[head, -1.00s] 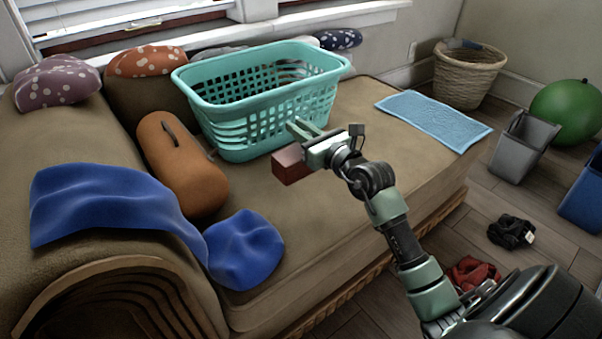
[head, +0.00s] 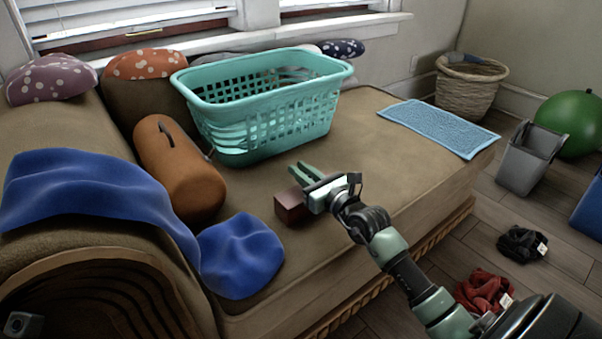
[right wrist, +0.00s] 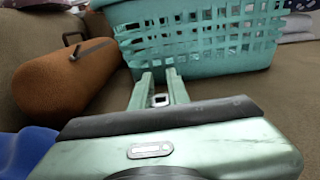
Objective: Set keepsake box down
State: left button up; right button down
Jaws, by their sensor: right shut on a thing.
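The keepsake box, a small dark reddish-brown block (head: 290,206), is at my right gripper (head: 305,178), over the tan seat (head: 375,135) near its front edge. My right gripper is shut on it. The box is low, at or just above the cushion; I cannot tell whether it touches. In the right wrist view the green fingers (right wrist: 160,92) point toward the teal basket, and the box is not visible, hidden behind the gripper body. My left gripper is not in view.
A teal laundry basket (head: 262,140) stands behind the box. An orange bolster (head: 180,175) and blue cloth (head: 240,255) lie to the left. A light-blue towel (head: 440,126) lies to the right. The seat between box and towel is clear.

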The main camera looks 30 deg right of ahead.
jog(key=shift+f, duration=0.1)
jog(key=c, duration=1.4)
grip_release()
jog(key=shift+o, duration=0.2)
